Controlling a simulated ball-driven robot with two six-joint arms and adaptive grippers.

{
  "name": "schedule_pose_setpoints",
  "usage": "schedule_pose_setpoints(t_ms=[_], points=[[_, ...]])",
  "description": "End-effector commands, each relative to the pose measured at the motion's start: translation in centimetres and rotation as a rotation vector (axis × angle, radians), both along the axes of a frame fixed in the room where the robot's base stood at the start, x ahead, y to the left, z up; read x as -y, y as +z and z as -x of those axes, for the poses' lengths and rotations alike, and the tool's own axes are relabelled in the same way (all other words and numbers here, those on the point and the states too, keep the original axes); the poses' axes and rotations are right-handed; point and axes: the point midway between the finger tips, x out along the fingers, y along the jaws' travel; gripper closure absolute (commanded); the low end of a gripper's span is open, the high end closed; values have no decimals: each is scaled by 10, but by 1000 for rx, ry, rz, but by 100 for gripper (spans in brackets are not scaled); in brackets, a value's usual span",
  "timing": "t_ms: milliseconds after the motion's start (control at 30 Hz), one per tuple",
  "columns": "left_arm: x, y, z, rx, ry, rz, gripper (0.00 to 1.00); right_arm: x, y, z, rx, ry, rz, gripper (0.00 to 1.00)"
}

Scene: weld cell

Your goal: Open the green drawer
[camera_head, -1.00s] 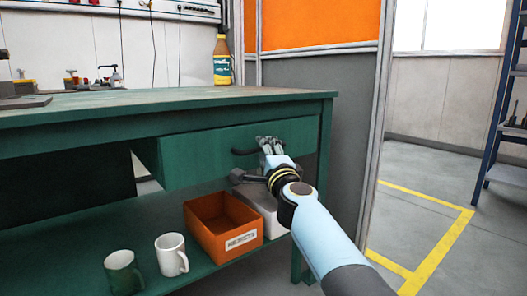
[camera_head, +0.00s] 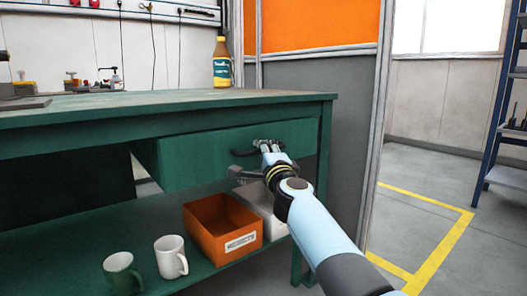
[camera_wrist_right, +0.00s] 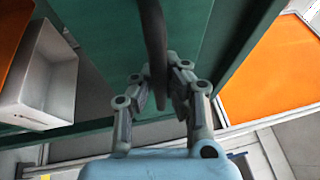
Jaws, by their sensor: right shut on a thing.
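The green drawer (camera_head: 195,157) sits under the right part of the green workbench top. The drawer's front (camera_wrist_right: 195,25) lies close beyond the fingers there. I cannot see a clear gap showing the drawer pulled out. My left gripper is not in view.
On the lower shelf stand an orange bin (camera_head: 207,236), a white box (camera_head: 270,204) partly behind my arm, a white mug (camera_head: 170,257) and a green mug (camera_head: 120,272). A bottle (camera_head: 222,62) stands on the workbench top (camera_head: 130,105).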

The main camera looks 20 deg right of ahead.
Motion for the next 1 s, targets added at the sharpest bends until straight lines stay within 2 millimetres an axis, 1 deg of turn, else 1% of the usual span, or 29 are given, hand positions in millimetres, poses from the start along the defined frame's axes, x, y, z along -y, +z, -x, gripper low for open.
schedule_pose_setpoints(t_ms=[267, 367, 467, 567, 667, 800, 1000], points=[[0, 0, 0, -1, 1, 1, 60, 0, -2, 1, -4, 2, -3, 100], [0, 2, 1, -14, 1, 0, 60, 2, -2, 6, -4, 2, -3, 100], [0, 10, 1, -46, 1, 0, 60, 5, -1, 16, -4, 2, -3, 100], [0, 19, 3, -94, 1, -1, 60, 11, 0, 31, -4, 2, -2, 100], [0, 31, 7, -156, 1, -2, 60, 18, 0, 52, -4, 1, -2, 100], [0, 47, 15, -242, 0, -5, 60, 31, -1, 88, -6, 1, 0, 100], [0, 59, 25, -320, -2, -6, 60, 50, -3, 140, -7, 3, 0, 100]])
